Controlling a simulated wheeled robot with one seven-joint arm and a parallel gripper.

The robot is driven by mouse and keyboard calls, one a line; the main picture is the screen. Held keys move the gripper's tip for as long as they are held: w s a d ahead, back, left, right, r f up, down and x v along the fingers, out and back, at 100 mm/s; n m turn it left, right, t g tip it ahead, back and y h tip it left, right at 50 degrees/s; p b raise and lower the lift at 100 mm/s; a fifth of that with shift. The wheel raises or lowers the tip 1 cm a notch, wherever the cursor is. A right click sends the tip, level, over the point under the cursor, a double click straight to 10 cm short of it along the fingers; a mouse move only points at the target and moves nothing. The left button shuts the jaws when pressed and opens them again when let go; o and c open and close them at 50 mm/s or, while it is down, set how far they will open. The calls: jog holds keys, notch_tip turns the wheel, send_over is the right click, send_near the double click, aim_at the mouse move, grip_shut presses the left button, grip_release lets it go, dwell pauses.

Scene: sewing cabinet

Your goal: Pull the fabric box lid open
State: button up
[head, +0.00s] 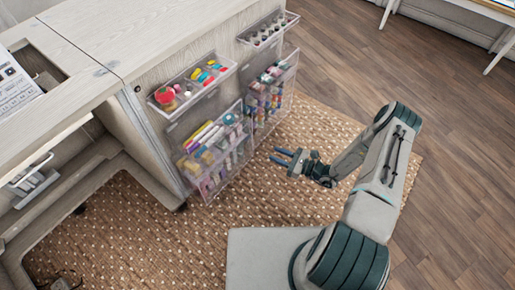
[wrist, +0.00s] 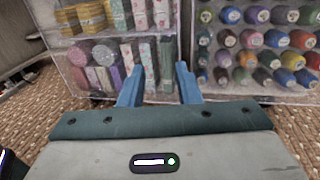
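A clear box with rolled and folded patterned fabrics, apparently the fabric box (head: 214,160), hangs on the side of the wooden cabinet. It also fills the left of the wrist view (wrist: 105,62). I cannot make out its lid as a separate part or tell whether it is shut. My gripper (head: 282,157) is to the right of this box, with its two blue fingers apart and nothing between them. I see no contact.
A clear box of thread spools (head: 268,92) hangs right of the fabric box; its spools fill the right of the wrist view (wrist: 260,45). Open trays (head: 193,82) with small sewing items sit above. The woven rug (head: 270,200) in front is clear around my gripper.

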jog(key=b+x, duration=0.1)
jog(key=x, duration=0.7)
jog(key=shift+a+b, duration=0.35)
jog(key=shift+b, duration=0.05)
jog(key=shift+w, duration=0.15)
grip_shut()
